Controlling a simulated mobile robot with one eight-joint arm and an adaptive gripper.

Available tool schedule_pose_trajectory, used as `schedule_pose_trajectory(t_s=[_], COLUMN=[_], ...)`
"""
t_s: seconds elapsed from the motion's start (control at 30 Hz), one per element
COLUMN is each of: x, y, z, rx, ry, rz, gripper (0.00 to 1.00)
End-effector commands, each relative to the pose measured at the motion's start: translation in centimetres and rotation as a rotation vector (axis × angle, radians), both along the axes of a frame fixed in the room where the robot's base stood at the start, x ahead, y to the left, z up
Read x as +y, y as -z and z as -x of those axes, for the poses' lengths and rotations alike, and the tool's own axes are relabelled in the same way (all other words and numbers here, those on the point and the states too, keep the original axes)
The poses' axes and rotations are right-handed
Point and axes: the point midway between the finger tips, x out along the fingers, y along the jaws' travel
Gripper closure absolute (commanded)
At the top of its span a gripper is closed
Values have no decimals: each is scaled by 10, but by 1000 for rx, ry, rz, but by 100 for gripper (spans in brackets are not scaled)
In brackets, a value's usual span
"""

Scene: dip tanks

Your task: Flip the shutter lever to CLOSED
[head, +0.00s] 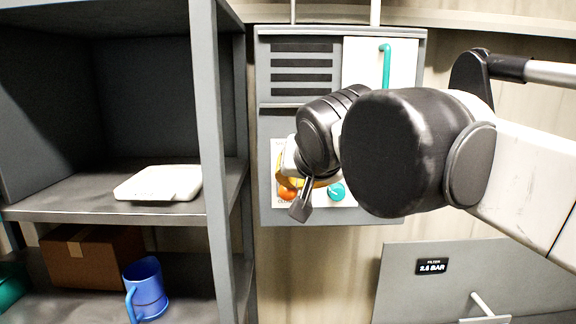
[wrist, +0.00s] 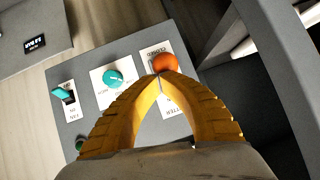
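The shutter lever shows as an orange ball knob (wrist: 165,63) on a white label plate (wrist: 151,53) in the wrist view. The knob is near the plate's end that bears a small word, which seems to read CLOSED. In the head view the orange knob (head: 287,193) is low on its plate, partly behind my gripper. My gripper (wrist: 160,77) has yellow fingers whose tips meet, with nothing visible between them. The tips are right at the knob; I cannot tell whether they touch it. The lever's stem is hidden.
A teal dial (wrist: 113,77) and a teal switch (wrist: 64,94) sit beside the lever on the grey panel (head: 264,214). A teal handle (head: 386,66) is above. A grey shelf (head: 213,130) stands close on the left, holding a white box (head: 158,183) and blue mug (head: 146,288).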

Motion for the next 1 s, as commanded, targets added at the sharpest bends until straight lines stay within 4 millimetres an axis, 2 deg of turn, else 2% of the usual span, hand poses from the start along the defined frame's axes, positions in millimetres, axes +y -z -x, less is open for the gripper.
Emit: schedule_pose_trajectory(t_s=[0.03,0.3,0.7,1.0], x=[1,1,0,0], y=[12,37,62,70], z=[3,8,5,3], rx=[-45,-296,-289,-288], ry=[-3,-3,2,1], rz=[2,10,9,9], gripper=[100,100,100,100])
